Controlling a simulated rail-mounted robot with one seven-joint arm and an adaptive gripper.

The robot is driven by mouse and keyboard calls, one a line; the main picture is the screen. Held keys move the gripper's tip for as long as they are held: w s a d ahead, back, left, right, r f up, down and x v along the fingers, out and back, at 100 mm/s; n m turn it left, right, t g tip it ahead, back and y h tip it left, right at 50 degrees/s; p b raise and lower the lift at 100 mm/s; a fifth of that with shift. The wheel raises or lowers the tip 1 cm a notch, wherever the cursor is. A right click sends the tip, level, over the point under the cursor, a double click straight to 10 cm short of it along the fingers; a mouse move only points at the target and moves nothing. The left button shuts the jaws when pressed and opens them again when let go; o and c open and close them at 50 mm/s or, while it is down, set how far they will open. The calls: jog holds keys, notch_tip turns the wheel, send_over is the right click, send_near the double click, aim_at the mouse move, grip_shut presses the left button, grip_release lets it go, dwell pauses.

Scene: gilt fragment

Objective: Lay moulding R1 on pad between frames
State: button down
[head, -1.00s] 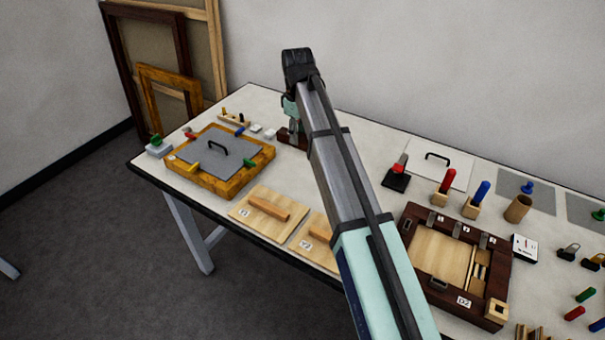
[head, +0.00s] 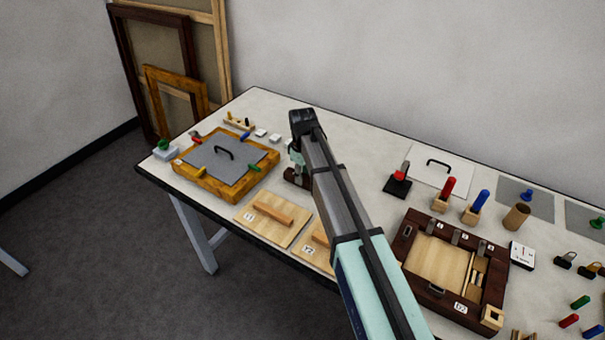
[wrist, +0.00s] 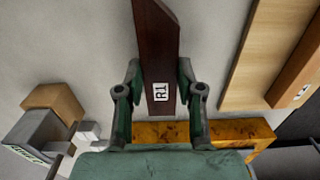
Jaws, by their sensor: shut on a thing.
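My gripper (head: 297,168) is shut on the dark brown moulding R1 (wrist: 158,50), whose white R1 label shows between the fingers (wrist: 160,100) in the wrist view. In the head view the moulding (head: 294,180) shows only in part, low beside the gilt frame. The gilt frame (head: 212,192) lies at left with a grey handled plate inside. The dark frame D2 (head: 409,275) lies at right. My arm hides part of the table between them, and I cannot make out a bare pad there. Contact between the moulding and the table cannot be told.
Two light wood boards, one (head: 254,231) with a wooden strip and one (head: 309,260) partly behind my arm, lie at the front edge. A black stand with a red top (head: 398,183) and upright red and blue handles stand right.

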jog(key=shift+f, duration=0.2)
jog(key=shift+f, duration=0.15)
jog(key=c, duration=0.7)
grip_release()
notch_tip(320, 180, up, 12)
jog(key=b, duration=0.3)
jog(key=shift+r, duration=0.2)
